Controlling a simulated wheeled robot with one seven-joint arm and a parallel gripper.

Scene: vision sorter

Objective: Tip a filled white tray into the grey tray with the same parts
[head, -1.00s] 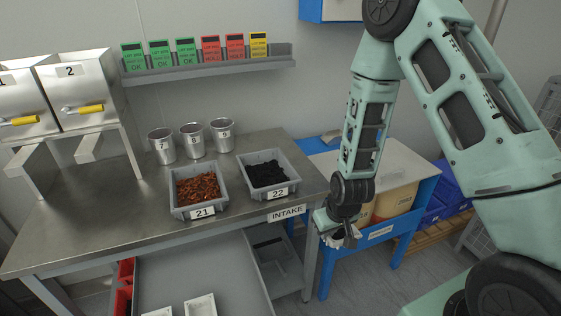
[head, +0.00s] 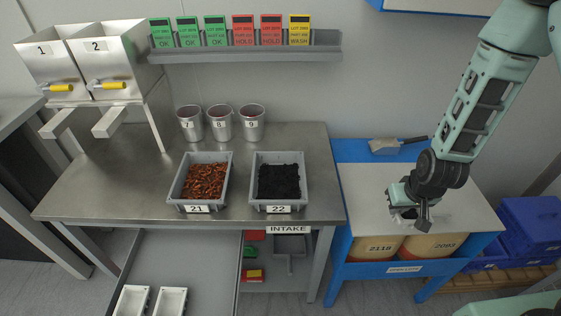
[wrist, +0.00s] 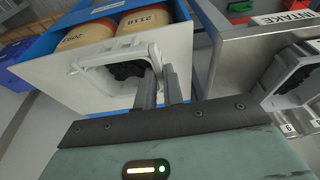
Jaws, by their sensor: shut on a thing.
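My gripper (head: 408,214) is shut on the rim of a white tray, over the blue-framed bench at the right. In the wrist view the white tray (wrist: 78,68) shows beyond my fingers (wrist: 160,88), with black parts in it. In the head view the tray is mostly hidden by my gripper. Grey tray 22 (head: 303,196) holds black parts and stands on the steel table; a grey tray with black parts shows at the right of the wrist view (wrist: 270,103). Grey tray 21 (head: 176,196), to its left, holds orange-brown parts.
Steel cups 7, 8 and 9 (head: 221,132) stand behind the grey trays. Hoppers (head: 110,60) stand at the left. Two white trays (head: 172,306) sit low at the front left. The blue bench (head: 342,250) has drums beneath. Steel tabletop left of tray 21 (head: 110,190) is clear.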

